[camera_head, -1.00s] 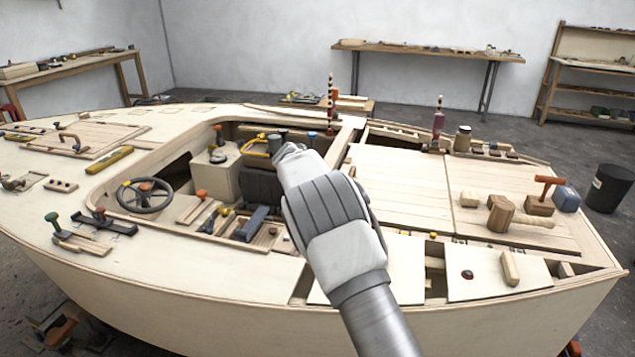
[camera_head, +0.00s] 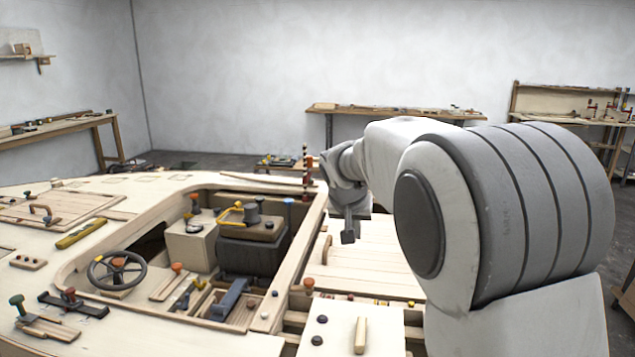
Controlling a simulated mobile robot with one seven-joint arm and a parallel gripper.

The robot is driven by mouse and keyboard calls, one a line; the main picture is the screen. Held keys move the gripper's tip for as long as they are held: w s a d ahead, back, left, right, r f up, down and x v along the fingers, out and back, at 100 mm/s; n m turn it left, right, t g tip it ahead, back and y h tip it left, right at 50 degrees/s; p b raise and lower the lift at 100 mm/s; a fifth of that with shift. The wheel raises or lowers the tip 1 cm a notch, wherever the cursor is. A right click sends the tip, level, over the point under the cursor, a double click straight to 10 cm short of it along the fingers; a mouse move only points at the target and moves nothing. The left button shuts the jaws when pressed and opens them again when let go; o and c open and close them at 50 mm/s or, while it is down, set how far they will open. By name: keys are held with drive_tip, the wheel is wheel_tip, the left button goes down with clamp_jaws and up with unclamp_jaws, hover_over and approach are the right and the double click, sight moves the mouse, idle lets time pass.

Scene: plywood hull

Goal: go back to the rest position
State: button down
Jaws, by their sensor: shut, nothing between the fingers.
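My gripper (camera_head: 349,237) hangs at the end of my bent arm, above the pale deck panels right of the cockpit. Its fingers point down and are together, with nothing seen between them. It looks apart from the deck, though its exact height is hard to tell. My arm's large grey and white joint fills the right of the view and hides much of the right side of the plywood hull (camera_head: 180,345).
The cockpit holds a steering wheel (camera_head: 117,271), a dark seat (camera_head: 250,250) and a pale box (camera_head: 192,247). A striped post (camera_head: 305,165) stands at the cockpit's far edge. A wooden block (camera_head: 360,335) lies on the near deck panel. Workbenches (camera_head: 395,112) line the walls.

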drive_tip(key=s+d+r+y+p, duration=0.1)
drive_tip(key=s+d+r+p, duration=0.2)
drive_tip(key=s, duration=0.7)
drive_tip(key=s+d+r+y+p, duration=0.1)
drive_tip(key=s+d+r, duration=0.2)
drive_tip(key=s+r, duration=0.5)
drive_tip(key=s+f+n+p, duration=0.2)
drive_tip(key=s+f, duration=0.2)
drive_tip(key=s, duration=1.4)
drive_tip(key=shift+g, duration=0.4)
drive_tip(key=shift+f, duration=0.1)
